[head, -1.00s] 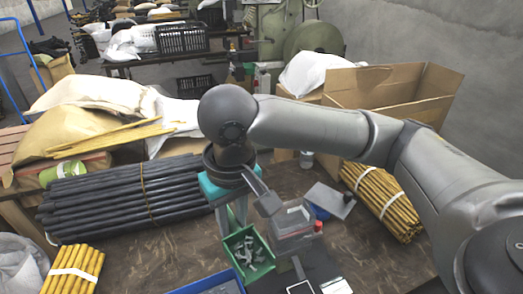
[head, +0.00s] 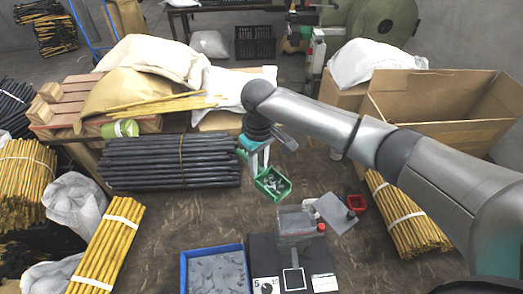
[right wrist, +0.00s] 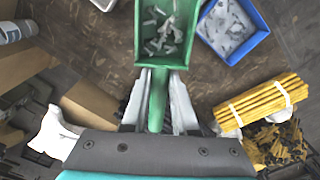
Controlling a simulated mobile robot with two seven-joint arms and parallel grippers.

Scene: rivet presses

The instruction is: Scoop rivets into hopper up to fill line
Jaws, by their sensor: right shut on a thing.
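My right gripper (head: 262,163) is shut on the handle of a green scoop (head: 272,184). The right wrist view shows its fingers (right wrist: 157,100) on either side of the handle and several grey rivets (right wrist: 160,28) in the scoop pan (right wrist: 138,45). The scoop is in the air, above and left of the grey see-through hopper (head: 294,222) in the head view, and apart from it. A blue tray (head: 184,272) of grey rivets is at the lower left of the hopper; it also shows in the right wrist view (right wrist: 262,28). I cannot make out a fill line. My left gripper is out of view.
Black rods (head: 165,160) and yellow rod bundles (head: 107,245) lie left; another yellow bundle (head: 408,218) and an open carton (head: 440,122) are right. Bare brown tabletop (head: 205,215) lies between.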

